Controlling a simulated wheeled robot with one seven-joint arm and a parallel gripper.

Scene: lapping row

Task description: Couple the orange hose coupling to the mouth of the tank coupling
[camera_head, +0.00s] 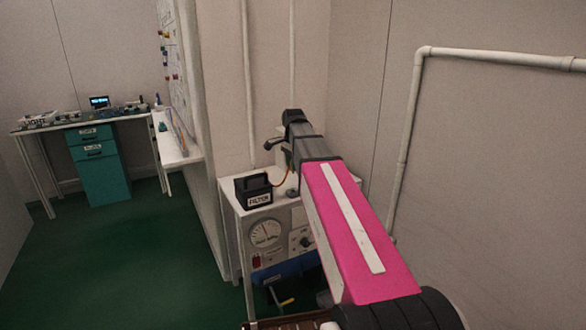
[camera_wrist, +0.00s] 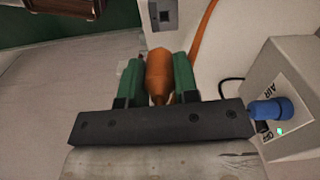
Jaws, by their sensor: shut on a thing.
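My gripper (camera_wrist: 159,72) is shut on the orange hose coupling (camera_wrist: 159,75), held between two green fingers in the wrist view. The coupling's narrow end points toward the black palm bar. A blue fitting (camera_wrist: 268,110) sticks out of a pale box marked AIR, right of the palm bar; I cannot tell whether it is the tank coupling. No coupling mouth shows clearly. In the head view my arm reaches over the white table, and the held coupling cannot be made out there. The orange hose (camera_head: 285,178) hangs between the gripper area and the table; it also shows in the wrist view (camera_wrist: 204,32).
A black box marked FILTER (camera_head: 253,191) stands on the white table (camera_head: 228,192). A gauge panel (camera_head: 265,234) and a blue rounded body (camera_head: 290,268) are below. Walls and a white pipe (camera_head: 407,130) bound the right. Green floor (camera_head: 120,255) is clear at left.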

